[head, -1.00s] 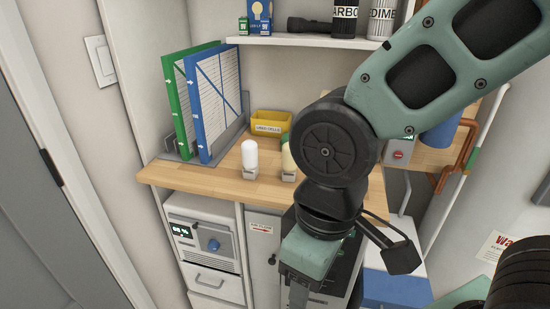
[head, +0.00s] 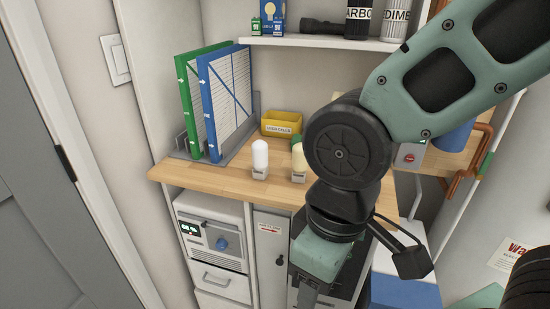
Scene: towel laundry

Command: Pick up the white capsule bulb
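The white capsule bulb (head: 260,154) stands upright in a small grey holder (head: 260,174) on the wooden counter. A yellowish bulb (head: 299,158) stands in a similar holder just to its right, partly hidden behind my arm. My gripper (head: 305,300) is at the bottom of the view, in front of and below the counter edge, to the right of the white bulb and apart from it. Its fingertips run out of the frame, so its opening is not shown.
A yellow bin (head: 282,124) sits at the back of the counter (head: 200,178). Blue (head: 225,100) and green (head: 187,100) framed filters stand in a rack at the left. A shelf (head: 330,43) with boxes, a flashlight and canisters hangs above. Cabinets (head: 212,235) fill the space below.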

